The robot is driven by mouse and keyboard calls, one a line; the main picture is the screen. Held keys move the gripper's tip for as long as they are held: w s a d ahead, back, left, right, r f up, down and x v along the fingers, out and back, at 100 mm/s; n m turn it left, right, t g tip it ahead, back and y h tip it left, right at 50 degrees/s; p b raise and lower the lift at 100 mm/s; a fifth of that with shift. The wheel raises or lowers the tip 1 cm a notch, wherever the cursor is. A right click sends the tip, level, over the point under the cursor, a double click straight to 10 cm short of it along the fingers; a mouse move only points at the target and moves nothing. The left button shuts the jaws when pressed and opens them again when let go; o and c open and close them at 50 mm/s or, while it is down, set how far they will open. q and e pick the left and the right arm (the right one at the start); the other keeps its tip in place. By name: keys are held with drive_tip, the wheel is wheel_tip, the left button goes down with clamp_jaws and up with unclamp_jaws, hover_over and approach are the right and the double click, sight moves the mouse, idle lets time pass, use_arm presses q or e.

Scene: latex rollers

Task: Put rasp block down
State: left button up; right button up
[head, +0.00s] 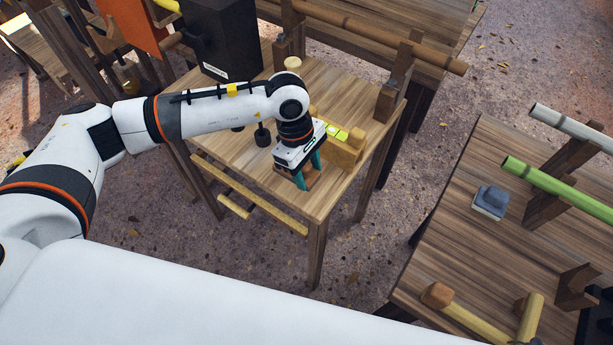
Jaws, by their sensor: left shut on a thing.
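My left gripper (307,178) points down over the front right part of the small wooden table (275,185). Its teal fingers are shut on a small brown block (312,175), which I take to be the rasp block. The block is mostly hidden by the fingers and the gripper body. It is low, at or just above the tabletop; I cannot tell whether it touches. My right gripper is out of view.
A black weight-like object (262,137) and a black box (225,40) stand behind. A second table at right holds a blue-grey block (491,201) and a green pole (560,188).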

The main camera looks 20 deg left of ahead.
sight(307, 179)
use_arm(q)
drive_tip(key=x, duration=0.3)
drive_tip(key=shift+a+f+p, duration=0.15)
drive_tip(key=shift+a+p, duration=0.1)
drive_tip(key=shift+p, duration=0.05)
drive_tip(key=shift+f, duration=0.3)
drive_tip(key=o, duration=1.3)
drive_tip(key=shift+r, duration=0.1)
drive_tip(key=shift+r, duration=0.2)
drive_tip(key=b+v, duration=0.1)
drive_tip(key=v, duration=1)
drive_tip(key=shift+a+r+b, duration=0.1)
drive_tip(key=shift+r+b, duration=0.25)
drive_tip(key=shift+r, duration=0.05)
